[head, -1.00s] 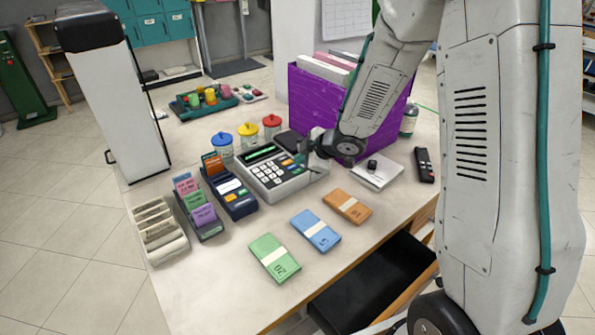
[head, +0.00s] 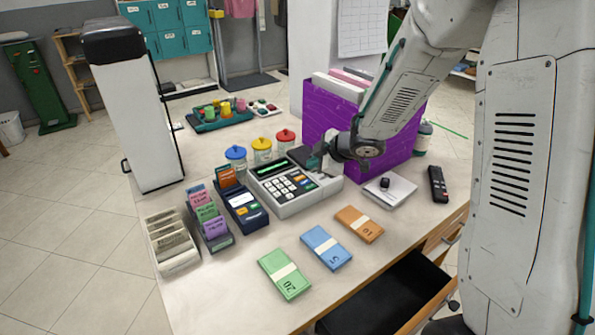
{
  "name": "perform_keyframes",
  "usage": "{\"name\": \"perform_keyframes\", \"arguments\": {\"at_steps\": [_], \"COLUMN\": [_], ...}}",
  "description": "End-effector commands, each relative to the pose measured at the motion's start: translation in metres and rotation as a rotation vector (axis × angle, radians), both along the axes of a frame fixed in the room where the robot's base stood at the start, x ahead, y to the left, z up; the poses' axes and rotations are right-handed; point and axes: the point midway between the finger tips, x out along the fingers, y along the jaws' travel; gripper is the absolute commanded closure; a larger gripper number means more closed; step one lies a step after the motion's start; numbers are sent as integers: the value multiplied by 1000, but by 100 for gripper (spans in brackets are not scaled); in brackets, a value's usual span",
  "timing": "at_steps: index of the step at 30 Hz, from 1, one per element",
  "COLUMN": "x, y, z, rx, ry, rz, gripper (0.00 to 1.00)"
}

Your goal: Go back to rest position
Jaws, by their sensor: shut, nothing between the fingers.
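My gripper (head: 322,165) is at the right end of the cash register (head: 310,200), low over its keypad side and in front of the purple file box (head: 322,122). Its fingers are small and dark in the head view, and they look shut and empty. I cannot tell whether they touch the register. My arm comes down from the upper right across the purple box.
Green (head: 285,274), blue (head: 326,248) and orange (head: 359,224) banknote bundles lie along the front. A card terminal (head: 243,208) and card rack (head: 208,220) stand left of the register. An open black drawer (head: 390,295) juts from the counter front. A white notepad (head: 398,190) and remote (head: 438,184) lie right.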

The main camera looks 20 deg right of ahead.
Motion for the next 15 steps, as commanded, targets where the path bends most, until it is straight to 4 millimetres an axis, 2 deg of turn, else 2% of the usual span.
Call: {"name": "perform_keyframes", "arguments": {"at_steps": [4, 8, 11, 14, 15], "x": [0, -4, -18, -45, -60], "y": [-4, -29, -61, -92, -102], "z": [-2, -15, -21, -6, 3], "rx": [-17, -85, -154, -212, -229], "ry": [8, 62, 136, 209, 241], "rz": [-13, -132, -309, -519, -605], "gripper": [100, 100, 100, 100, 100]}}
